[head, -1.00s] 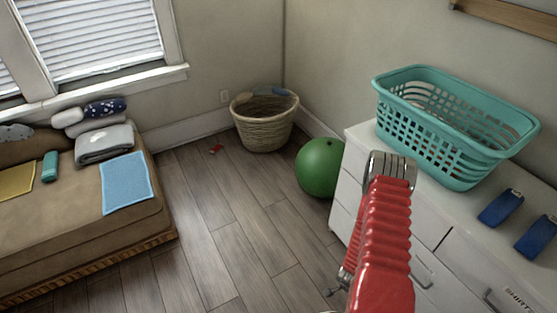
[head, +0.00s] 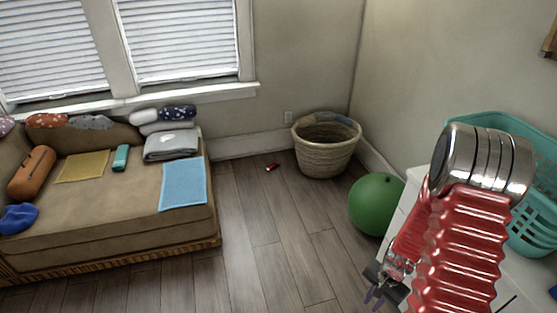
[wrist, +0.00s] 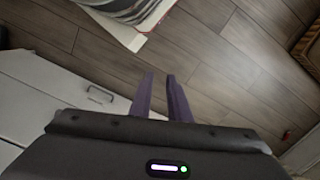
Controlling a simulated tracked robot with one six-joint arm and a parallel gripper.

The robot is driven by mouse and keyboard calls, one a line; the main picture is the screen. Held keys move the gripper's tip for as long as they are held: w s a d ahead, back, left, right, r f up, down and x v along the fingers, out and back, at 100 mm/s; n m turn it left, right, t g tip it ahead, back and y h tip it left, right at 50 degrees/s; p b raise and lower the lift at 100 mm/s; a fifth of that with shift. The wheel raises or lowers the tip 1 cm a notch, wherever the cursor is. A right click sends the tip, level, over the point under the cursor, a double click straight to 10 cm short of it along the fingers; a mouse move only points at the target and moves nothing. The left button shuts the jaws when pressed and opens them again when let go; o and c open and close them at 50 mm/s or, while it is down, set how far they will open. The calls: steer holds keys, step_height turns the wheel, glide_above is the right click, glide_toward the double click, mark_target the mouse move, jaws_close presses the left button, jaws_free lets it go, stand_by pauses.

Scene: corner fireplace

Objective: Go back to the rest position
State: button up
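My red arm rises at the right of the head view, and my gripper (head: 374,296) shows low beside it, over the floor by the white dresser. In the wrist view my gripper (wrist: 158,78) has two purple fingers with a narrow gap between them. Nothing is held between them. Below the fingertips is the wooden floor (wrist: 215,55). The white dresser (wrist: 60,92) with a drawer handle lies to the left of the fingers. My arm hides part of the dresser and of the teal laundry basket (head: 535,225).
A green ball (head: 377,205) sits on the floor by the dresser. A wicker basket (head: 325,155) stands in the corner. A small red object (head: 272,167) lies on the floor. A brown couch (head: 110,215) with cloths and pillows is at left. The middle floor is clear.

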steer(key=s+a+r+n+t, duration=0.2)
steer(key=a+r, duration=0.3)
steer(key=r, duration=0.9)
steer(key=s+a+r+n+t, duration=0.2)
steer(key=a+r+n, duration=0.3)
steer(key=r, duration=0.9)
steer(key=s+a+r+n+t+h, duration=0.1)
steer(key=s+a+r+n, duration=0.3)
steer(key=r, duration=1)
steer(key=shift+s+a+r+t, duration=0.25)
steer(key=shift+a+t, duration=0.25)
steer(key=shift+a, duration=0.45)
